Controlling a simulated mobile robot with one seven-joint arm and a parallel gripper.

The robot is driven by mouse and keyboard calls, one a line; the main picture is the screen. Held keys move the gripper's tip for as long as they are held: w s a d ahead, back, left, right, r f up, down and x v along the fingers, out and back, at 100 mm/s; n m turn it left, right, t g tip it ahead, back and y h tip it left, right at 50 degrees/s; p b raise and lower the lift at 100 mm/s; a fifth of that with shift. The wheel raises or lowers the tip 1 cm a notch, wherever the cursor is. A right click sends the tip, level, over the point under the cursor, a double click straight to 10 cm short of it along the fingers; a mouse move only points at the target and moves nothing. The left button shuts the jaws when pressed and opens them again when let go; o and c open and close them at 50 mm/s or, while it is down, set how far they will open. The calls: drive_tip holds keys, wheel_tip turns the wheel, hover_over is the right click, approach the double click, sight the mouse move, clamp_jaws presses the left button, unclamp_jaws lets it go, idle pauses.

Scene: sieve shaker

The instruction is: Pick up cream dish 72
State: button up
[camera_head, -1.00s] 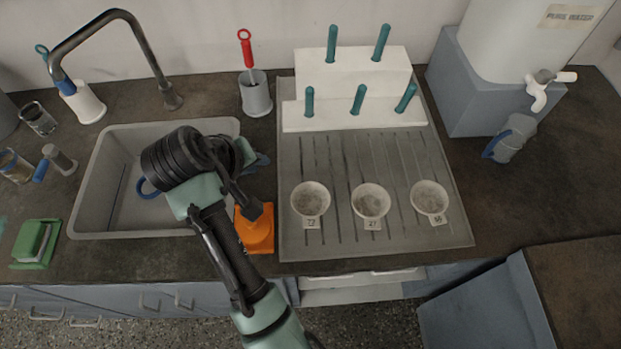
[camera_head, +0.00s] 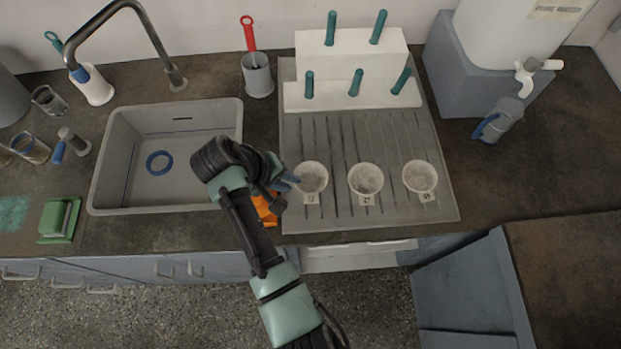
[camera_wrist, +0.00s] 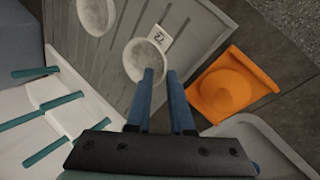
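Cream dish 72 (camera_head: 312,176) is the leftmost of three cream dishes on the grey drainboard. It has a grey inside and a small label at its front. The wrist view shows this dish (camera_wrist: 143,58) with its label reading 72 (camera_wrist: 160,37). My gripper (camera_head: 286,183) is at the dish's left rim. In the wrist view my gripper's two blue fingers (camera_wrist: 161,74) stand apart with a gap between them, and their tips overlap the dish's near edge. I cannot tell whether they touch it. Nothing is visibly held.
Another dish (camera_head: 366,178) and a third (camera_head: 420,176) stand to the right on the drainboard (camera_head: 380,214). An orange cone-shaped object (camera_wrist: 228,88) stands close beside the fingers. The sink (camera_head: 115,190) lies left. A white pegged rack (camera_head: 350,96) stands behind.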

sight(298, 194)
drive_tip(key=x, duration=0.5)
drive_tip(key=shift+s+f, duration=0.1)
drive_tip(key=shift+a, duration=0.1)
clamp_jaws()
idle(1.2)
